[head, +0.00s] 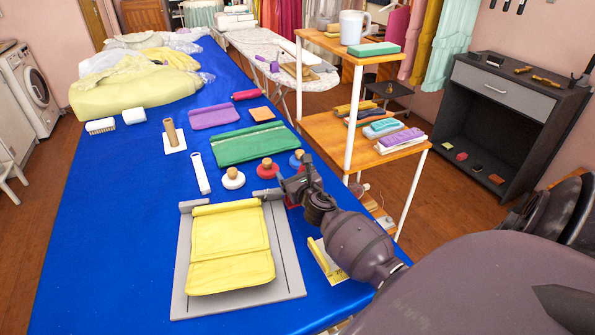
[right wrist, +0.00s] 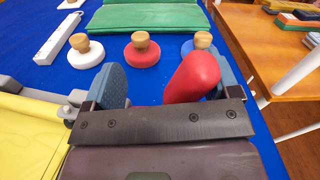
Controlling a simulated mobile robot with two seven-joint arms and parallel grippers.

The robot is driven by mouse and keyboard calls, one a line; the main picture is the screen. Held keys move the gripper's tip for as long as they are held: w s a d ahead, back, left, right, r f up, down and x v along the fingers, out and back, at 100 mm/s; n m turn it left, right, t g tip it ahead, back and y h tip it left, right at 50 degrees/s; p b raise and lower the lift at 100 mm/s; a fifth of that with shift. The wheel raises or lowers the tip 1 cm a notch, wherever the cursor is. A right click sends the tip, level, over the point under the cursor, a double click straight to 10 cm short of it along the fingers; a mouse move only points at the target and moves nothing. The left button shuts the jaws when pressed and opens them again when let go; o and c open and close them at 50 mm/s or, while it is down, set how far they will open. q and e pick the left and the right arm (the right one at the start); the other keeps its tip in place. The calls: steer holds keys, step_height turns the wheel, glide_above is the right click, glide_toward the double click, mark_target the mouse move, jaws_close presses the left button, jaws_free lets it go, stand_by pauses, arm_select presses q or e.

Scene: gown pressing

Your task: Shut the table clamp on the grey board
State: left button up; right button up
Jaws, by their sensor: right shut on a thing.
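The grey board (head: 180,275) lies on the blue table with a yellow cloth (head: 230,250) on it. A grey clamp bar (head: 266,193) shows at the board's far edge, with the cloth's rolled end along it; in the right wrist view its end (right wrist: 35,93) is at the left. My right gripper (head: 287,189) is at the board's far right corner. It is shut on a red handle (right wrist: 193,76), which stands up between its blue-grey fingers. The gripper hides the handle's lower part and its joint to the clamp. My left gripper is not in view.
White (head: 232,179), red (head: 268,169) and blue knobbed discs stand just beyond the gripper. A green folded cloth (head: 250,144) lies behind them. A wooden shelf (head: 375,135) stands to the right.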

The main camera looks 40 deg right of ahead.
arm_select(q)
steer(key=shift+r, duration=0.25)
arm_select(e)
steer(key=shift+o, duration=0.7)
steer(key=shift+w+a+r+n+y, duration=0.15)
steer(key=shift+w+a+r+n, duration=0.15)
steer(key=shift+a+r, duration=0.2)
steer(key=shift+w+a+r+n+y, duration=0.15)
steer(key=shift+w+a+r+n, duration=0.15)
steer(key=shift+a+r, duration=0.15)
steer(key=o, duration=0.5)
steer(key=shift+t, duration=0.3)
steer(key=shift+o, duration=0.7)
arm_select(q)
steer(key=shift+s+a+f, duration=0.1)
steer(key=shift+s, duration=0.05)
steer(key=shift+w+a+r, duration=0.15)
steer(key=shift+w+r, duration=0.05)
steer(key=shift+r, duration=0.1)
arm_select(e)
steer(key=d+f+v, duration=0.1)
steer(key=v, duration=1)
steer(key=shift+s+f, duration=0.15)
steer(key=shift+s, duration=0.25)
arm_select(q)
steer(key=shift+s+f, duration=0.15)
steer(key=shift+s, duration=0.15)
